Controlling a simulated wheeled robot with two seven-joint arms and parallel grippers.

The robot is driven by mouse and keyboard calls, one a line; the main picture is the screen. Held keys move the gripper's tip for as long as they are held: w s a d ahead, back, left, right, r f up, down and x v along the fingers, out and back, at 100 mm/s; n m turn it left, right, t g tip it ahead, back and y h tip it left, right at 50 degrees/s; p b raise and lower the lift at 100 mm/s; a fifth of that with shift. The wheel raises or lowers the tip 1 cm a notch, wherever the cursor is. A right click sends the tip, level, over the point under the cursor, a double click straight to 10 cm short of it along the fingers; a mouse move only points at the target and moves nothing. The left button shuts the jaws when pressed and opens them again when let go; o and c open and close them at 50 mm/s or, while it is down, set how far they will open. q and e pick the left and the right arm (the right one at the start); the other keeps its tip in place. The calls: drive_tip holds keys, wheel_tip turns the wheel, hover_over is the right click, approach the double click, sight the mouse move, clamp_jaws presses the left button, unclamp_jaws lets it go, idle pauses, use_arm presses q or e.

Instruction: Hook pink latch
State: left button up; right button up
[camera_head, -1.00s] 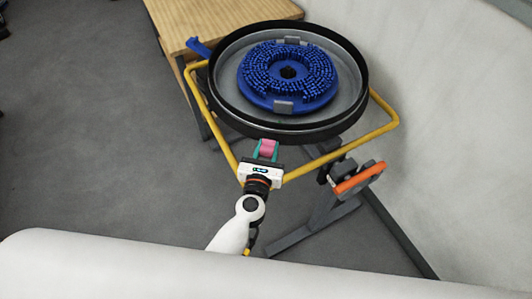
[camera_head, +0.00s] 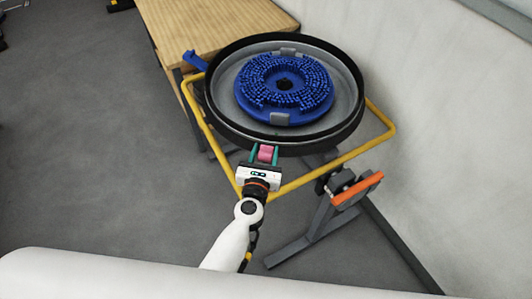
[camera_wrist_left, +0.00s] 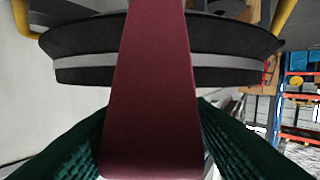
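The pink latch (camera_head: 266,153) is on the near side of the round black-rimmed tank (camera_head: 232,133), just below the rim. My left gripper (camera_head: 264,156) reaches up to it from below, with one teal finger on each side. In the left wrist view the latch (camera_wrist_left: 152,95) is a broad dark pink strip running from the top edge down between the dark green fingers (camera_wrist_left: 152,125). Both fingers lie against its sides, so the gripper appears shut on it. The latch's far end and any catch are hidden. My right gripper is out of view.
A blue round brush (camera_head: 262,85) lies in the tank. A yellow tube frame (camera_head: 372,146) surrounds the tank, on a grey stand with an orange bar (camera_head: 357,189). A wooden table (camera_head: 205,25) stands behind left. A pale wall is close on the right. The floor at left is clear.

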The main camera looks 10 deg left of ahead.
use_arm(q)
drive_tip(key=shift+o, duration=0.8)
drive_tip(key=shift+w+f, duration=0.15)
drive_tip(key=shift+s, duration=0.4)
drive_tip(key=s+r+b, duration=0.1)
drive_tip(key=s+b, duration=0.1)
drive_tip(key=s, duration=0.9)
drive_tip(key=shift+a+r, duration=0.25)
drive_tip(key=shift+a, duration=0.15)
drive_tip(key=shift+s, duration=0.1)
